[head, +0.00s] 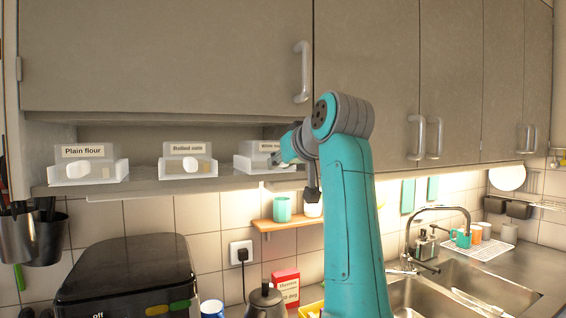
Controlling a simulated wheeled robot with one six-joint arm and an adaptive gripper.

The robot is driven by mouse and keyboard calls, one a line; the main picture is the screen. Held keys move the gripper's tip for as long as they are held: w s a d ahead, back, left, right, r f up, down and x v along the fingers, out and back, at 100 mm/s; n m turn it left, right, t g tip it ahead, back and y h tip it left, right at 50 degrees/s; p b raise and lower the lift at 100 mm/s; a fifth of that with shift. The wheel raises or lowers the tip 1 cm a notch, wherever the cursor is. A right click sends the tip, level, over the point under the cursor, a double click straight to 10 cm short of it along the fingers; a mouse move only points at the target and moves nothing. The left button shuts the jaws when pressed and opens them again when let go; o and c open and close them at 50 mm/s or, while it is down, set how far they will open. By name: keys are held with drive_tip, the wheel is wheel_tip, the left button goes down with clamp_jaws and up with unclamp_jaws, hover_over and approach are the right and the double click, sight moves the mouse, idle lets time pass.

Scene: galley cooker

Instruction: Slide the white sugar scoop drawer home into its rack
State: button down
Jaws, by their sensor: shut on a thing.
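The white sugar scoop drawer (254,164), a pale see-through bin with a partly covered "White" label, is at the right of the rack (140,187) under the wall cupboard. My gripper (286,155) is at the drawer's right front, shut on it. My arm and gripper hide the drawer's right part, and the exact grip is too small to make out. How far the drawer sits in the rack is hard to tell from here.
The plain flour drawer (90,171) and rolled oats drawer (188,167) stand to the left in the rack. The cupboard door (165,55) hangs above. Below are a small wooden shelf (288,224) with a teal cup (282,209), a black appliance (128,270) and a kettle (265,301).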

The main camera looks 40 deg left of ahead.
drive_tip(key=shift+a, duration=0.1)
drive_tip(key=shift+c, duration=1.4)
unclamp_jaws()
drive_tip(key=v, duration=1)
idle(0.4)
